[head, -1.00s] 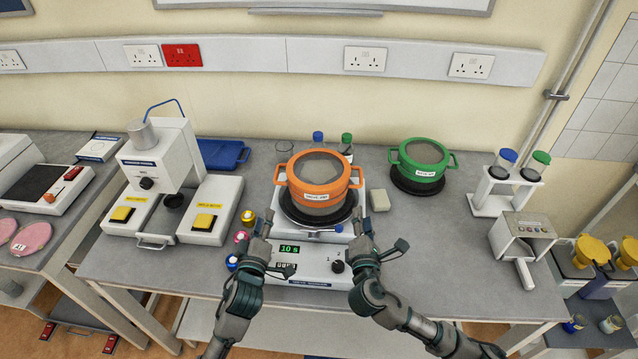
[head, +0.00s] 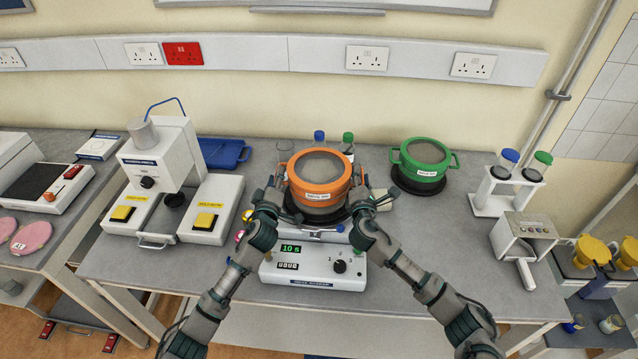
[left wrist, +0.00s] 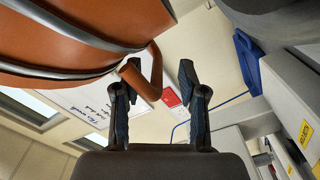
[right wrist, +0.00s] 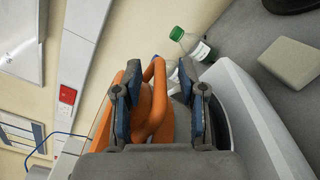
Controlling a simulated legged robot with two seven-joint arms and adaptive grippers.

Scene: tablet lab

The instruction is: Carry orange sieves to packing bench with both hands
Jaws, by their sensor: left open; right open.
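The orange sieves (head: 320,177), a round stack with a mesh top and a side handle at each side, sit on the sieve shaker (head: 313,267) in the head view. My left gripper (head: 276,188) is open at the left side of the stack. In the left wrist view the left handle (left wrist: 150,72) lies close to and partly between the open fingers (left wrist: 158,95). My right gripper (head: 363,190) is open at the right side. In the right wrist view the right handle (right wrist: 155,100) stands between the open fingers (right wrist: 160,105). The head view hides both handles behind the grippers.
A green sieve stack (head: 421,160) stands to the right of the shaker. A cream block (head: 383,200) lies beside my right gripper. A white press-like machine (head: 170,165) stands at the left, and a white rack (head: 506,185) with bottles at the right.

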